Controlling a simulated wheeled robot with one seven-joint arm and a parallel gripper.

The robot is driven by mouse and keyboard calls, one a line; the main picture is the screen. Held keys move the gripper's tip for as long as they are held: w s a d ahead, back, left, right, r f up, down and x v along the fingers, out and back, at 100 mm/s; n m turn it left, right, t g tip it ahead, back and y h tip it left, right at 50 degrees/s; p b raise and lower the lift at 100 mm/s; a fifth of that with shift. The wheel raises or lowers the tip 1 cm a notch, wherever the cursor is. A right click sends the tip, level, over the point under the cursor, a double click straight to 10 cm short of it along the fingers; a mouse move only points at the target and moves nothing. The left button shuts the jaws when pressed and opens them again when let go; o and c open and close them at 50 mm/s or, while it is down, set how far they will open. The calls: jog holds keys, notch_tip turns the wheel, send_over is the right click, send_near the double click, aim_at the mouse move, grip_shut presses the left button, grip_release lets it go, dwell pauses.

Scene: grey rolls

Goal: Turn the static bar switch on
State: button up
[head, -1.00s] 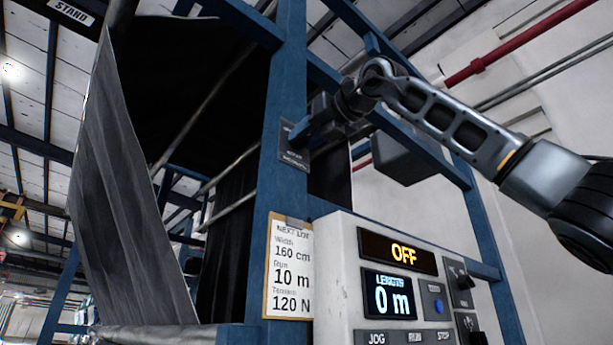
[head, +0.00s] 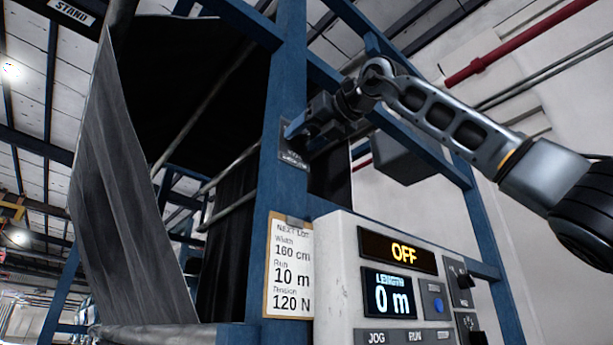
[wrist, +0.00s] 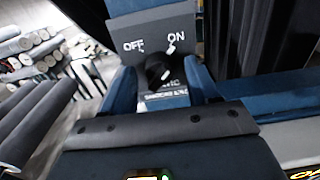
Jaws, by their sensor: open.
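The static bar switch is a black knob (wrist: 158,71) on a dark plate with OFF at the left and ON at the right. A white mark shows on the knob, but I cannot tell clearly which label it points to. The plate (head: 294,155) is fixed to the blue post in the head view, where my gripper hides its upper part and the knob. My gripper (wrist: 160,80) is open, with one blue finger on each side of the knob. I cannot tell whether either finger touches it. In the head view my gripper (head: 298,130) is at the plate.
The blue post (head: 283,90) carries the plate and a clipboard (head: 289,268). A control panel (head: 340,270) below right has displays reading OFF and 0 m. Dark sheet material (head: 130,190) hangs at left. Several rolls (wrist: 35,125) lie at left in the wrist view.

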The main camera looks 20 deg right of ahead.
jog(key=b+v, duration=0.2)
jog(key=v, duration=0.5)
jog(key=shift+s, duration=0.35)
jog(key=shift+d, duration=0.1)
